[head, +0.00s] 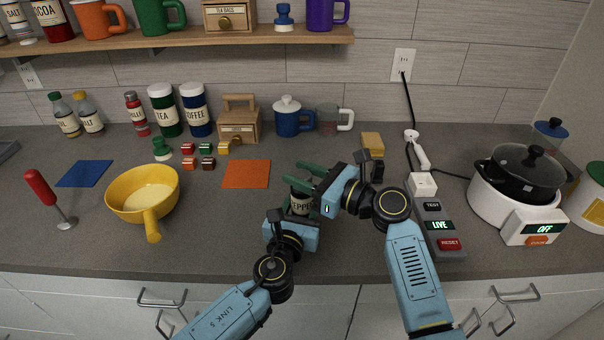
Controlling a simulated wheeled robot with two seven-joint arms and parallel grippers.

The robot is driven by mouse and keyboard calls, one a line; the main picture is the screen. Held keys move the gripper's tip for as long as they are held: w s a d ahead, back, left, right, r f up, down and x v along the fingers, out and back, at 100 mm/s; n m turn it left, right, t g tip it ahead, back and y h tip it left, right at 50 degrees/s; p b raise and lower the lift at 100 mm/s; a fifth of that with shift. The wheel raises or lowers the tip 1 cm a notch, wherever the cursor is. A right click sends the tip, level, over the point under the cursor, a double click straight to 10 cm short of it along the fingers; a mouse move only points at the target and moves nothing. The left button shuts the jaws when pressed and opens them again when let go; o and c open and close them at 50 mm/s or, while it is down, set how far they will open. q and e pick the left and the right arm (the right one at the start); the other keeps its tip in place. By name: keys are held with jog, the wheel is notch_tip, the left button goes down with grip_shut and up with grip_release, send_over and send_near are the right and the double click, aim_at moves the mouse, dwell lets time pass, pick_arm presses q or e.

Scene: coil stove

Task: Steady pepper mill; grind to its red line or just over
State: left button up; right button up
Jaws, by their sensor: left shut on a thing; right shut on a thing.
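The pepper mill (300,204), a dark jar with a cream label reading in part "PEPPER", stands near the counter's front middle. It looks upright. My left gripper (296,215) is low at its front, shut on the mill body; its fingers are mostly hidden behind the hand. My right gripper (308,180) reaches in from the right at the mill's top and is shut on it. Dark green bars show at the top, and the grip there is partly hidden. I cannot make out a red line or any ground pepper.
A yellow pan (120,205) sits left, an orange mat (246,174) behind the mill. A power box (438,225) reading "LIVE" and a white cooker (530,210) reading "OFF" stand right. A wooden box (240,125) and a blue mug (290,123) stand at the back.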

jog(key=o, duration=1)
jog(key=v, duration=1.2)
